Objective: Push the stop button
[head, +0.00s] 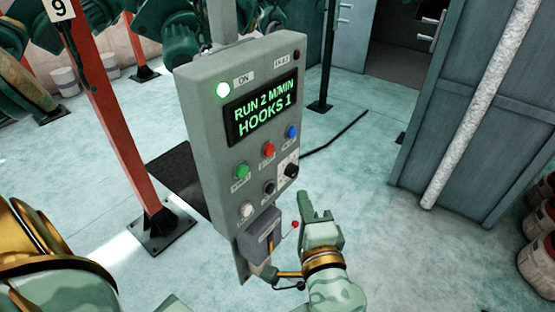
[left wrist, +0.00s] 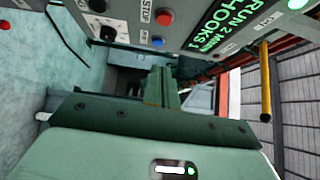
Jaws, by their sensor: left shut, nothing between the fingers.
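The red stop button (head: 268,149) is on the front of a grey control box, in the upper button row between a green and a blue button. It also shows in the left wrist view (left wrist: 165,17), beside a white STOP label. My left gripper (head: 306,204) is shut and empty, below and to the right of the red button in the head view. Its closed fingers (left wrist: 161,86) point toward the panel area in the left wrist view and appear apart from the button. My right gripper is not in view.
The control box (head: 210,130) has a lit green lamp (head: 223,90) and a display (head: 262,107) reading "RUN 2 M/MIN HOOKS 1". A blue button (head: 292,131), a green button (head: 242,171) and a black knob (head: 291,171) are close by. A small red ball (head: 295,224) is near my left gripper.

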